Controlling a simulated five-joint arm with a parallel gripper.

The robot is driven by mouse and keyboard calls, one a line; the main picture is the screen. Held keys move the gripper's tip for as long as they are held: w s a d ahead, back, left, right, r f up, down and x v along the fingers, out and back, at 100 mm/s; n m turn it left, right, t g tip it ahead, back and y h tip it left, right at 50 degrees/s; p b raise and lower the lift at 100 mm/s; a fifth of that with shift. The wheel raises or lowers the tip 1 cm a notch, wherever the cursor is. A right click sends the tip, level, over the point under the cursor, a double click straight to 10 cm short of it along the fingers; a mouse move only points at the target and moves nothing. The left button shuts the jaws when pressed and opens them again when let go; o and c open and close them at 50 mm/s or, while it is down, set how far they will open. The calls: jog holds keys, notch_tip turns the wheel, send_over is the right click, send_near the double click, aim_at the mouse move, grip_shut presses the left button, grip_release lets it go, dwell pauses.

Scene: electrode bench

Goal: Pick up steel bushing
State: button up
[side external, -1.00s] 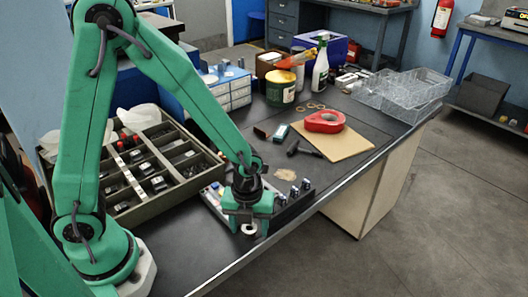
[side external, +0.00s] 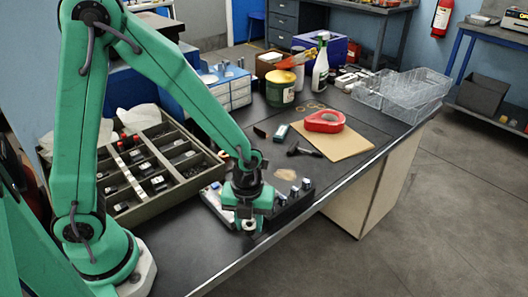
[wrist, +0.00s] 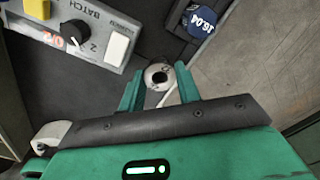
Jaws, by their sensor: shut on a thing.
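The steel bushing (wrist: 158,76) is a short, light metal ring with a dark hole. In the wrist view it sits between the two green fingers of my gripper (wrist: 157,71), which are shut on it. In the side view the bushing (side external: 249,226) shows just under the green jaws of my gripper (side external: 249,217), near the front edge of the bench. I cannot tell whether it still touches the bench top.
A control panel (wrist: 88,24) with a knob and buttons lies just left of the bushing in the wrist view. A compartment tray (side external: 160,203) stands left of my gripper. The bench's front edge is close.

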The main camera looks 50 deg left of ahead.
jog(key=shift+r, duration=1.5)
jog(key=s+d+r, duration=0.6)
jog(key=s+d, duration=0.1)
jog(key=s, duration=0.1)
jog(key=shift+s+d+r, duration=0.3)
jog(key=shift+s+d, duration=0.05)
jog(key=shift+s, duration=0.05)
jog(key=w+a+n, duration=0.2)
jog(key=w+a, duration=0.3)
jog(key=w, duration=0.1)
jog(key=w+a+f+n, duration=0.1)
jog(key=w+a+n, duration=0.1)
jog(key=w+a, duration=0.4)
jog(key=w+a+f+n, duration=0.1)
jog(key=w+a+n, duration=0.1)
jog(key=w+a, duration=0.3)
jog(key=shift+w+a, duration=0.15)
jog(key=shift+w, duration=1.3)
